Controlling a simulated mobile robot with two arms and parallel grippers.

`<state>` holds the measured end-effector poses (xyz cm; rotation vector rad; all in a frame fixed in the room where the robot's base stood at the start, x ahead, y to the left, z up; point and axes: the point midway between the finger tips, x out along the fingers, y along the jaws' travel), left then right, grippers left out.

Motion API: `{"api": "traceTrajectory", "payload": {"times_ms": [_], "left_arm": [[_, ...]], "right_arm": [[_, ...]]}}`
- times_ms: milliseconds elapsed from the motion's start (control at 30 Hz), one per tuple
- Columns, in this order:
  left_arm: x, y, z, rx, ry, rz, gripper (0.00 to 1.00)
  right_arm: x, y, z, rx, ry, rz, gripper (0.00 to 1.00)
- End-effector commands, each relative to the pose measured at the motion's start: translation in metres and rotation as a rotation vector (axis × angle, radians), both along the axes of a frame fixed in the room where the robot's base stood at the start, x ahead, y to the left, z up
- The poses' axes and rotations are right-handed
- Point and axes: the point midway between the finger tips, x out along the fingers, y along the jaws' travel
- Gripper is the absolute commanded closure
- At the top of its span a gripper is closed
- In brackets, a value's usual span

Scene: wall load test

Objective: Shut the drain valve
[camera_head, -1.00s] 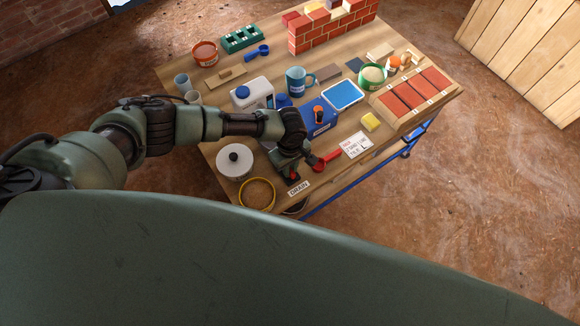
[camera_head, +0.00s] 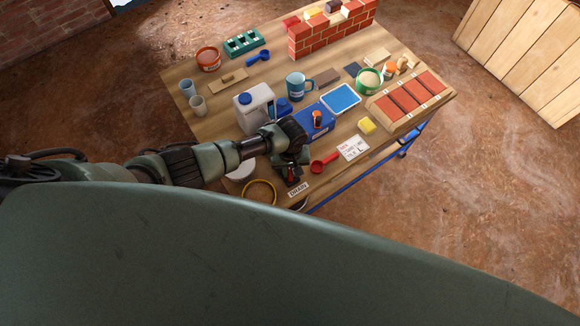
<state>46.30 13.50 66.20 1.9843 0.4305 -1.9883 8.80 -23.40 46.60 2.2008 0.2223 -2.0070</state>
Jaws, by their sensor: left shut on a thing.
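A white label reading DRAIN (camera_head: 298,190) is at the near edge of the workbench. My left gripper (camera_head: 292,179) points down just behind this label. It is shut on the drain valve's handle, of which only a little red shows at the fingers. The rest of the valve is hidden by my gripper and wrist. I cannot tell the handle's exact angle. My right gripper is not in view.
A red scoop (camera_head: 325,163) and a written card (camera_head: 352,148) lie just right of my gripper. A yellow ring (camera_head: 259,192) is to its left. A white jug (camera_head: 254,104) and blue device (camera_head: 318,122) stand behind. A brick wall (camera_head: 335,35) is at the back.

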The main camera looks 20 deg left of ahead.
Motion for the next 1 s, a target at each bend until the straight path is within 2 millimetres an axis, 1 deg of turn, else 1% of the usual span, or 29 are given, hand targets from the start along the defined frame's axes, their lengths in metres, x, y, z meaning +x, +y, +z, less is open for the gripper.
{"api": "traceTrajectory", "payload": {"times_ms": [700,1000], "left_arm": [[-0.0001,-0.0003,0.0003,-0.002,0.002,-0.68,1.0],[-0.0002,-0.0003,0.0002,-0.003,0.002,-0.92,1.0]], "right_arm": [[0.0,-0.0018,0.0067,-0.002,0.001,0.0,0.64],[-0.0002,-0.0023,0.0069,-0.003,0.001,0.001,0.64]]}}
